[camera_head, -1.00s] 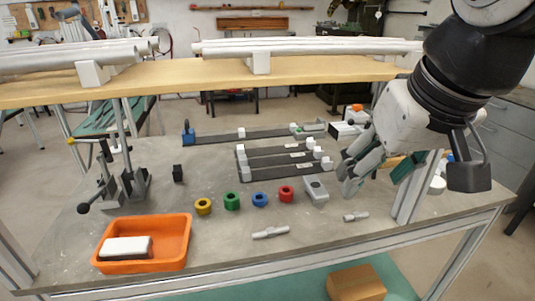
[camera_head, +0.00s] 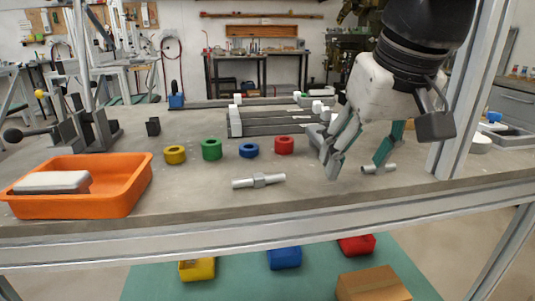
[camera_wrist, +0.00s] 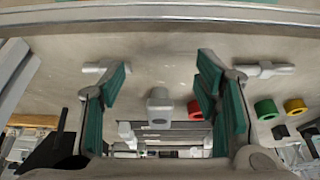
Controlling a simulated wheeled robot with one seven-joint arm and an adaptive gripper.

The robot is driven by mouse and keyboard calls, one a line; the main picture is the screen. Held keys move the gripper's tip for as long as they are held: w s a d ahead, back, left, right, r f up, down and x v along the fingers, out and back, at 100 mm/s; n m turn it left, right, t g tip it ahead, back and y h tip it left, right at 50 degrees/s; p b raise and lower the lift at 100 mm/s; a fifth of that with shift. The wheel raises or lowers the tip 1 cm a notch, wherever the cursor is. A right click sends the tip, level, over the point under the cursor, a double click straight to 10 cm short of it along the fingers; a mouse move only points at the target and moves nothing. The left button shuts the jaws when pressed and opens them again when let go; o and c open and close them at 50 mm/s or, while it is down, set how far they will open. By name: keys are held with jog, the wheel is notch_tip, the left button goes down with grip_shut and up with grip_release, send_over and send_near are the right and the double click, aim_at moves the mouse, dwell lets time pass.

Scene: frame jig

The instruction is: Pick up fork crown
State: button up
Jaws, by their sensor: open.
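A small light grey block, which looks like the fork crown (camera_wrist: 158,107), lies on the workbench (camera_head: 210,190). In the head view the fork crown (camera_head: 314,132) is partly hidden behind a finger. My gripper (camera_head: 358,165) is open and empty, pointing down over the right part of the bench. In the wrist view my gripper (camera_wrist: 164,68) has its green-padded fingers spread wide, and the fork crown appears between them, beyond the fingertips. I cannot tell the exact height of the fingers above the bench.
One silver tube fitting (camera_head: 258,181) lies near the front edge; another (camera_head: 378,168) lies beside my right finger. Yellow (camera_head: 175,155), green (camera_head: 211,149), blue (camera_head: 249,150) and red (camera_head: 284,145) rings form a row. An orange tray (camera_head: 130,190) stands left; an upright post (camera_head: 460,110) rises right.

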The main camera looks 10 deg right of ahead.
aim_at(323, 133)
jog(key=w+b, duration=0.1)
jog(key=w, duration=0.7)
jog(key=w+b, duration=0.1)
jog(key=w, duration=0.3)
jog(key=shift+w+f+b, duration=0.1)
jog(key=shift+f+b, duration=0.25)
jog(key=shift+w+f+b, duration=0.2)
jog(key=shift+f+b, duration=0.3)
jog(key=shift+b, duration=0.05)
grip_shut()
